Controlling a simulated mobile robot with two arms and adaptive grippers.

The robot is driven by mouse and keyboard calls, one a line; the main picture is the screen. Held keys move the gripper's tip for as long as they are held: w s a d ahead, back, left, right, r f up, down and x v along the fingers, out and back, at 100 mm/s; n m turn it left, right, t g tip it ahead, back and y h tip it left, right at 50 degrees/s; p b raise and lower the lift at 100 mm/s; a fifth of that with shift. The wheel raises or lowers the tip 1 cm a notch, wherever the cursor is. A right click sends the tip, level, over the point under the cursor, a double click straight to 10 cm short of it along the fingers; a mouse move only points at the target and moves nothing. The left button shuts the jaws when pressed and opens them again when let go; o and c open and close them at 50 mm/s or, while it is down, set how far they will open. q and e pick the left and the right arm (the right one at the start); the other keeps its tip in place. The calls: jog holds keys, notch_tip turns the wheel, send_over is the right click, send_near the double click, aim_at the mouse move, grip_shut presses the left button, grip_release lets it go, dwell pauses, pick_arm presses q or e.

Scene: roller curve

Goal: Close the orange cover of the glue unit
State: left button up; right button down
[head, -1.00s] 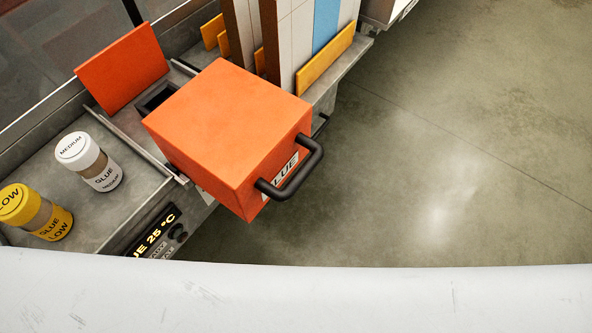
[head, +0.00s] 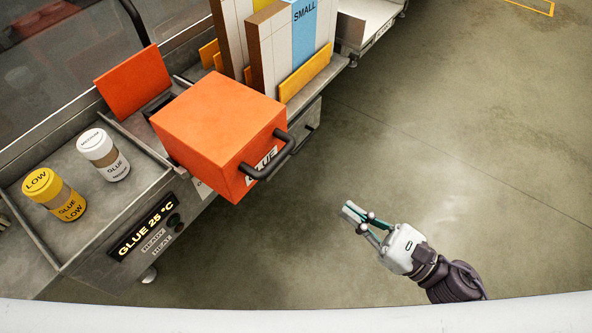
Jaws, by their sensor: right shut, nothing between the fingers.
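The orange cover (head: 215,125) of the glue unit is a box with a GLUE label and a black bar handle (head: 268,160) on its front. It juts out past the front edge of the metal bench, and a dark opening shows behind it, before an upright orange panel (head: 133,82). The glue unit's front panel (head: 147,228) reads GLUE 25 °C. My right gripper (head: 352,213) is shut and empty, over the floor to the right of the handle and apart from it. My left gripper is not in view.
A white-lidded glue jar (head: 104,155) and a yellow glue jar (head: 55,195) stand on the bench left of the cover. Tall boards (head: 285,45) stand in an orange-edged rack behind it. The floor (head: 440,130) to the right is clear.

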pick_arm(q)
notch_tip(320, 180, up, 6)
jog(key=p, duration=0.6)
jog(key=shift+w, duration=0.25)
pick_arm(e)
jog(key=x, duration=1.3)
jog(key=shift+w, duration=0.35)
jog(key=shift+a+f, duration=0.1)
jog(key=shift+a, duration=0.05)
jog(key=b, duration=0.4)
send_near(211, 120)
jog(key=w+a+f, duration=0.3)
jog(key=w+a, duration=0.2)
jog(key=w, duration=0.2)
pick_arm(q)
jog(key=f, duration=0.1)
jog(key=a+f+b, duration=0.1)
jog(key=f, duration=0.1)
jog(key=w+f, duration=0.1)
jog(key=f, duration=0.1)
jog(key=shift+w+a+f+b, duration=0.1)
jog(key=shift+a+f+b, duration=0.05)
jog(key=shift+b, duration=0.25)
pick_arm(e)
jog(key=x, duration=0.5)
jog(key=shift+a+f, duration=0.15)
jog(key=shift+a, duration=0.15)
